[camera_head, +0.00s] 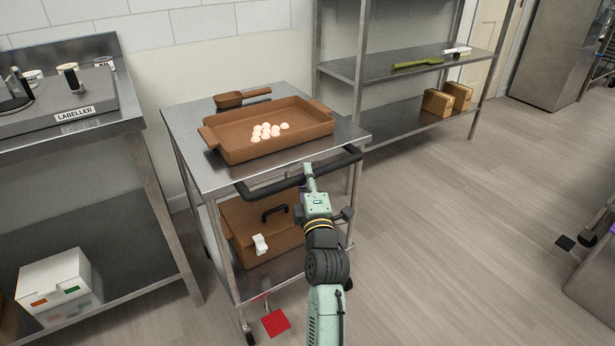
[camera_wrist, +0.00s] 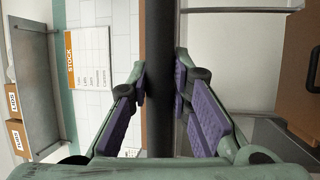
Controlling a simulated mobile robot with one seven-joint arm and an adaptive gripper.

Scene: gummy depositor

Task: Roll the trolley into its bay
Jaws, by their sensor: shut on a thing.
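The steel trolley (camera_head: 185,118) stands against the wall between the labeller bench and a shelf rack. Its black handle bar (camera_head: 254,193) runs along the near edge of its top. My gripper (camera_head: 310,180) is at the handle, right of the bar's middle. In the wrist view the dark bar (camera_wrist: 160,25) runs between the purple finger pads of my gripper (camera_wrist: 160,75), which is shut on it. A brown tray (camera_head: 290,140) with several pale round pieces sits on the trolley top. A brown lidded box (camera_head: 240,225) is on its lower shelf. No marked bay is clearly visible.
The labeller bench (camera_head: 148,180) is close on the left, with a white box (camera_head: 55,278) on its lower shelf. The shelf rack (camera_head: 375,65) is on the right. A scoop (camera_head: 230,99) lies behind the tray. A red square (camera_head: 275,322) is by the trolley's front.

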